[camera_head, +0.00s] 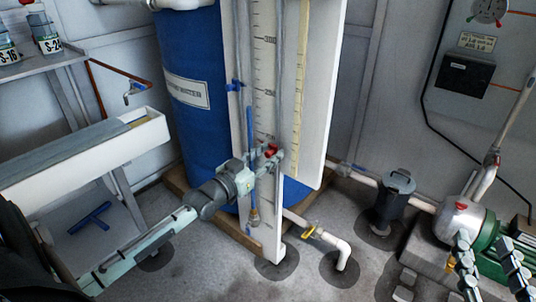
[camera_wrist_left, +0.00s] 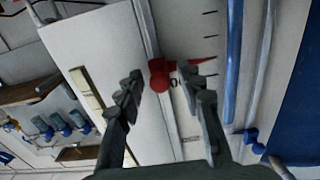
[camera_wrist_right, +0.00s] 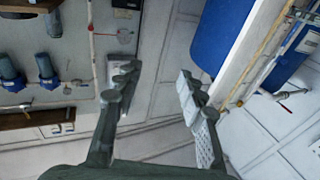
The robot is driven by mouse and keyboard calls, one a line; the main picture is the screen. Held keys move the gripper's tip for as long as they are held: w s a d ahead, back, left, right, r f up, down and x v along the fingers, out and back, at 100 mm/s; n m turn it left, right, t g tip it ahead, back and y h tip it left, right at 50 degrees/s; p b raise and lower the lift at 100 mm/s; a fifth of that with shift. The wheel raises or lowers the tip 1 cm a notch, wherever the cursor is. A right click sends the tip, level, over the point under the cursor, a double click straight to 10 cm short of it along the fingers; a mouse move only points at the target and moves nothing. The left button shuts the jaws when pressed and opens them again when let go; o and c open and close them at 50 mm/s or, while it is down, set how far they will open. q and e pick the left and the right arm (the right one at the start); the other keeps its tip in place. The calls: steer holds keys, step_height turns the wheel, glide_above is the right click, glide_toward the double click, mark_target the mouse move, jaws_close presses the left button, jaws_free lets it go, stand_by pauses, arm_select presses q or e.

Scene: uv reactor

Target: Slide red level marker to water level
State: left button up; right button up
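The red level marker (camera_head: 270,150) sits on the white scale board (camera_head: 264,70) beside the blue tank. Its red knob (camera_wrist_left: 158,76) and pointer show in the left wrist view. The blue water column (camera_head: 249,125) stands in a thin tube left of the scale; its top is higher than the marker. My left gripper (camera_head: 262,160) is at the marker, fingers spread on either side of the knob with gaps visible in the left wrist view (camera_wrist_left: 163,82). My right gripper (camera_head: 490,268) is open and empty at the lower right; it also shows in the right wrist view (camera_wrist_right: 155,85).
A blue tank (camera_head: 195,110) stands behind the board. A blue valve (camera_head: 235,86) is on the tube above my left gripper. A pipe with a yellow-handled valve (camera_head: 311,230) runs below right. A green pump (camera_head: 475,232) stands near my right gripper.

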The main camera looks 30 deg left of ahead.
mark_target(278, 113)
arm_select(q)
jaws_close()
